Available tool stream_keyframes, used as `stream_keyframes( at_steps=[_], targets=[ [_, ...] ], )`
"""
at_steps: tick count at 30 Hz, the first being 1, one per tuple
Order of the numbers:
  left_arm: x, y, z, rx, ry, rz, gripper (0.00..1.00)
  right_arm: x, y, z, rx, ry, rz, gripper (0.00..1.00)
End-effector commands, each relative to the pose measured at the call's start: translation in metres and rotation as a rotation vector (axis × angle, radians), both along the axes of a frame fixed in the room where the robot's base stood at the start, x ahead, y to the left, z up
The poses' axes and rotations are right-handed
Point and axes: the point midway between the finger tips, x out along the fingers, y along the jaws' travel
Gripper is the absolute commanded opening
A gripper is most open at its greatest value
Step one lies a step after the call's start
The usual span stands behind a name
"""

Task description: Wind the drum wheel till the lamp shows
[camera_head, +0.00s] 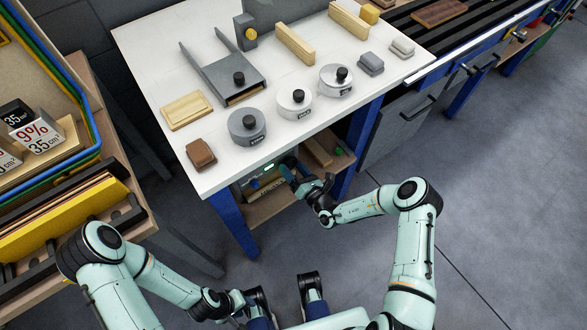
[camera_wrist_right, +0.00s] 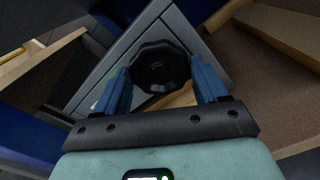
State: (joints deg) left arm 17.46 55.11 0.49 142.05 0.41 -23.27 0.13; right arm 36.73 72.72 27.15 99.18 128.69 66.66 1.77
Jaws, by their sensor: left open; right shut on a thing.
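A black, scalloped wheel (camera_wrist_right: 160,68) sits on a grey housing (camera_wrist_right: 117,62) in the right wrist view. The two blue fingers of my right gripper (camera_wrist_right: 160,84) are shut on it from either side. In the head view my right gripper (camera_head: 288,165) reaches under the front edge of the white table, and the wheel is mostly hidden there. A small bright green-white light (camera_head: 268,167) shows beside it; I cannot tell for certain that it is the lamp. My left gripper (camera_head: 262,308) is open and empty, low in the head view, away from the table.
The white table (camera_head: 225,174) bears several grey knobbed pots, wooden blocks and a grey frame. A lower shelf (camera_head: 275,204) under it holds wooden pieces, with a blue leg (camera_head: 234,222) close by. A rack (camera_head: 62,228) stands at left. The floor at right is clear.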

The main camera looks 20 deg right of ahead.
Motion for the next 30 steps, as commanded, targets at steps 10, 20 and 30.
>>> stream_keyframes(
  at_steps=[10, 20, 30],
  targets=[
    [0.000, 0.000, 0.000, 0.000, 0.000, 0.000, 0.43, -0.001, 0.000, -0.002, -0.001, 0.005, 0.001, 0.88],
    [0.000, 0.000, 0.000, 0.000, 0.000, 0.000, 0.43, -0.001, 0.000, -0.001, -0.002, 0.002, 0.000, 0.96],
    [-0.002, 0.000, 0.005, -0.002, 0.007, -0.002, 0.43, -0.049, -0.019, -0.001, -0.001, 0.006, -0.002, 0.96]
  ],
)
